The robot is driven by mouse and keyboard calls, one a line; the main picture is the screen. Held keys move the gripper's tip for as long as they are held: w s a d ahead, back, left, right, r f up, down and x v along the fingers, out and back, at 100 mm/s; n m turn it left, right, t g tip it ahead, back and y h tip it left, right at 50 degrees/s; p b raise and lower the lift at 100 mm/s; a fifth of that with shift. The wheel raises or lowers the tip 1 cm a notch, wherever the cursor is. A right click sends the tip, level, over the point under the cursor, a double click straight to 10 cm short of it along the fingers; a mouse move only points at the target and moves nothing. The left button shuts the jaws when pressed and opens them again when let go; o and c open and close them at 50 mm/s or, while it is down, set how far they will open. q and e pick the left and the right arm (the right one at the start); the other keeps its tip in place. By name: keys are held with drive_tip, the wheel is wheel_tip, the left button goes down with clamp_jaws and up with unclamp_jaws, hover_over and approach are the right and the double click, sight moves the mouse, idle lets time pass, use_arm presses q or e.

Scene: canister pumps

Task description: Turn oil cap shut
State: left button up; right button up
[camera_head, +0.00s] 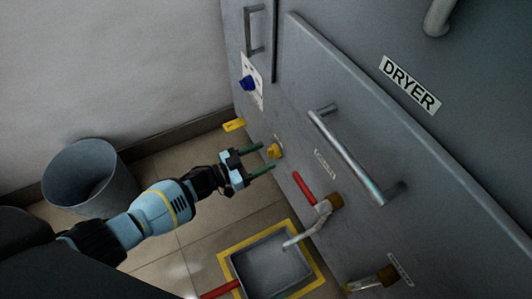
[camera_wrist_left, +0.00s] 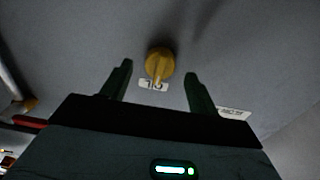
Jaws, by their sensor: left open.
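The yellow oil cap (camera_head: 274,151) sits on the grey machine panel in the head view, with a small label beside it. In the left wrist view the oil cap (camera_wrist_left: 160,64) shows as a round knob with a raised grip bar, next to a white label reading OIL (camera_wrist_left: 153,84). My left gripper (camera_head: 262,160) is open in front of the panel, its two green fingers pointing at the cap. In the left wrist view the left gripper's fingertips (camera_wrist_left: 156,70) stand on either side of the cap, apart from it. My right gripper is not in view.
A red-handled valve (camera_head: 304,188) with a bent spout juts out right of the cap, above a yellow-edged floor basin (camera_head: 240,282). A grey bin (camera_head: 88,180) stands left.

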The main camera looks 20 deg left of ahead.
use_arm(q)
drive_tip(key=shift+p+v, duration=0.65)
drive_tip(key=shift+v, duration=2.05)
